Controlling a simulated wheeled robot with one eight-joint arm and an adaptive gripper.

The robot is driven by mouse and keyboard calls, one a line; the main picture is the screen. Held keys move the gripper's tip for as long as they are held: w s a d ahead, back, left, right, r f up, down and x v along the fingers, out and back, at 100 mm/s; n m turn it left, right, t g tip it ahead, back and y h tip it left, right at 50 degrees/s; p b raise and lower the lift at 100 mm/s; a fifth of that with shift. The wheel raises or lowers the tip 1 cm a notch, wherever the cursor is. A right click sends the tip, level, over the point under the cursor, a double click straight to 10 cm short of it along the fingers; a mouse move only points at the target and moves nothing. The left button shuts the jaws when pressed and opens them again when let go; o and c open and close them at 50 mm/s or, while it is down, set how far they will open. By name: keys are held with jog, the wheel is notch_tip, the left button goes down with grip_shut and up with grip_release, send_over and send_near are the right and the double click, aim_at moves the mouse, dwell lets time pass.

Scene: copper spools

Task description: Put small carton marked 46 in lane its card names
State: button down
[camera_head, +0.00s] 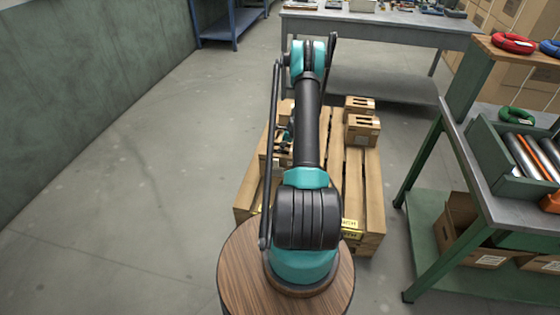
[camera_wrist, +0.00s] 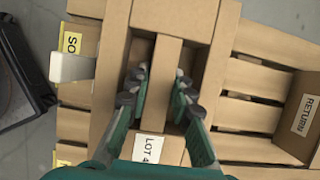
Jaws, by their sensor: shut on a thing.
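In the wrist view my gripper (camera_wrist: 161,92) is shut on a small brown carton (camera_wrist: 166,62), one finger on each long side. A white label (camera_wrist: 149,148) on its end reads "LOT 4"; the rest is hidden by my gripper, so I cannot read the full number. Brown cardboard walls (camera_wrist: 112,70) stand around the carton with narrow dark gaps; I cannot tell whether it rests on anything. A yellow card (camera_wrist: 71,42) at left begins "SO" and is partly covered. In the head view my arm hides most of the gripper and the held carton.
The wooden pallet (camera_head: 372,190) bears other cartons (camera_head: 362,129) at its right. A box labelled "RETURN" (camera_wrist: 305,115) stands at right in the wrist view. A metal bench (camera_head: 475,185) flanks the pallet at right; another table (camera_head: 385,27) stands behind. Floor at left is clear.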

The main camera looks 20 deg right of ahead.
jog(key=shift+f, duration=3.65)
jog(key=c, duration=1.3)
grip_release()
jog(key=shift+c, duration=0.2)
